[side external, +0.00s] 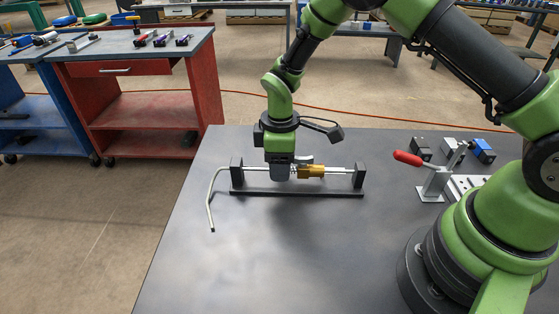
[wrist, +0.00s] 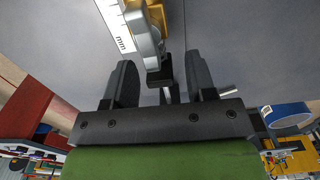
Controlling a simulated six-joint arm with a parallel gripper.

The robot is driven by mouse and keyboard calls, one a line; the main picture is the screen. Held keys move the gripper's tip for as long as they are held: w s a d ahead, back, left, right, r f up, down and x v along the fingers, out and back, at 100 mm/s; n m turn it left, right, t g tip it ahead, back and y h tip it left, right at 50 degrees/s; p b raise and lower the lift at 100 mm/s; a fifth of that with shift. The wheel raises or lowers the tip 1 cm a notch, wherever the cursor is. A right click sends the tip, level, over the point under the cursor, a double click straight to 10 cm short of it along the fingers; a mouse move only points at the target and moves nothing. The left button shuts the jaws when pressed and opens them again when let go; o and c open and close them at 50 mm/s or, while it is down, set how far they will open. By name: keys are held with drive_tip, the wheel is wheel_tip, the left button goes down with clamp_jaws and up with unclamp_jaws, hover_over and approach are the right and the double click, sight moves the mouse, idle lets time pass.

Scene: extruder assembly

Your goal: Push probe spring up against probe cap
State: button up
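A thin metal rod (side external: 342,170) lies level across a black stand (side external: 347,194) with two uprights. Its bent end (side external: 210,204) hangs out to the left. A gold block (side external: 311,171) sits on the rod, right beside my gripper. My gripper (side external: 283,173) points down over the rod, left of the gold block. In the wrist view my gripper (wrist: 161,78) has its two dark fingers spread apart, with a black part (wrist: 160,76) between them and no clear contact. I cannot make out the probe spring or probe cap; both are too small or hidden.
A toggle clamp with a red handle (side external: 408,158) stands at right on the table. Blue and black blocks (side external: 484,151) lie behind it. A white "mm" scale (wrist: 117,28) shows in the wrist view. The table's front left is clear.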

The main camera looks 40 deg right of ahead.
wheel_tip(320, 180, up, 10)
drive_tip(key=shift+f, duration=0.1)
idle(0.5)
drive_tip(key=shift+r, duration=0.25)
drive_tip(key=s+d+r+m+t+y, duration=0.2)
drive_tip(key=s+r+m+t, duration=0.3)
drive_tip(key=s+r+m, duration=0.7)
drive_tip(key=s+r+t, duration=0.1)
drive_tip(key=s+r, duration=0.1)
drive_tip(key=s, duration=0.2)
drive_tip(key=s+r+m+t, duration=0.1)
drive_tip(key=s+r, duration=0.1)
drive_tip(key=s, duration=0.3)
drive_tip(key=shift+r, duration=0.3)
drive_tip(key=shift+d, duration=0.1)
